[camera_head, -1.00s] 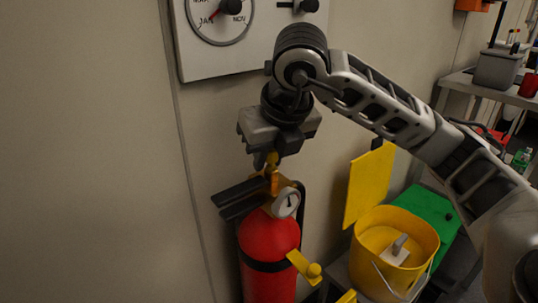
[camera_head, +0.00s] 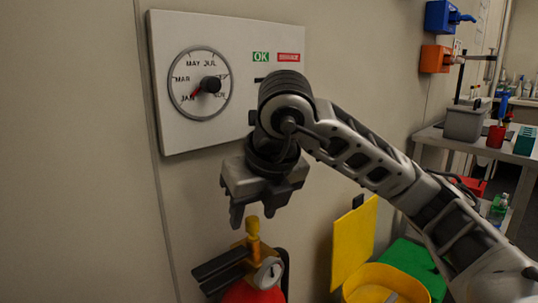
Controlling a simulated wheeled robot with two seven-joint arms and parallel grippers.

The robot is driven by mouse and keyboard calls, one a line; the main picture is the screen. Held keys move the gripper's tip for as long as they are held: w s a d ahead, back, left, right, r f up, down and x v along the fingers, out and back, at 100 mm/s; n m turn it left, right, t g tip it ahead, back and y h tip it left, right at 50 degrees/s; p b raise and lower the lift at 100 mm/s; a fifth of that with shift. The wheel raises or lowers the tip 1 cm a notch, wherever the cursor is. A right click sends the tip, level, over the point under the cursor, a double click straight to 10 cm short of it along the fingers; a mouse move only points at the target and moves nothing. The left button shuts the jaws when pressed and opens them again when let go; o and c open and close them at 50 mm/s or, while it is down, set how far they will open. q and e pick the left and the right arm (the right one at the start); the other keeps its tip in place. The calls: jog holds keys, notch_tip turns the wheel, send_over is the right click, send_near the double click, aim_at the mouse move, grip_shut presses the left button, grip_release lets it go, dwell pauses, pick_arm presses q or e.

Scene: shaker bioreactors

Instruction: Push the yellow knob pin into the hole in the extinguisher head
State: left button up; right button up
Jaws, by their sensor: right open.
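The red extinguisher (camera_head: 250,292) stands against the wall at the bottom of the view, with only its top showing. Its head (camera_head: 240,262) has black levers pointing left and a round gauge on the right. The yellow knob pin (camera_head: 253,228) stands upright at the top of the head; how deep it sits in the hole I cannot tell. My right gripper (camera_head: 255,211) is open and empty just above the knob, fingers pointing down, one to each side of it. My left gripper is not in view.
A wall panel (camera_head: 170,135) with a month dial (camera_head: 200,83) and OK and red labels is behind my right arm. A yellow bucket (camera_head: 375,280), a yellow board (camera_head: 354,243) and a green box (camera_head: 412,258) stand to the right. A bench with containers is farther right.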

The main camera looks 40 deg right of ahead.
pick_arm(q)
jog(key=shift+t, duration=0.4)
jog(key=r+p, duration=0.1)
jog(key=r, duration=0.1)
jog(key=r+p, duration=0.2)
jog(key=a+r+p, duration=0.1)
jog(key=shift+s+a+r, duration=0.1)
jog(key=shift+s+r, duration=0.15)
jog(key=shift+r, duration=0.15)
pick_arm(e)
jog(key=v, duration=1.1)
jog(key=shift+r, duration=0.25)
jog(key=shift+s, duration=0.15)
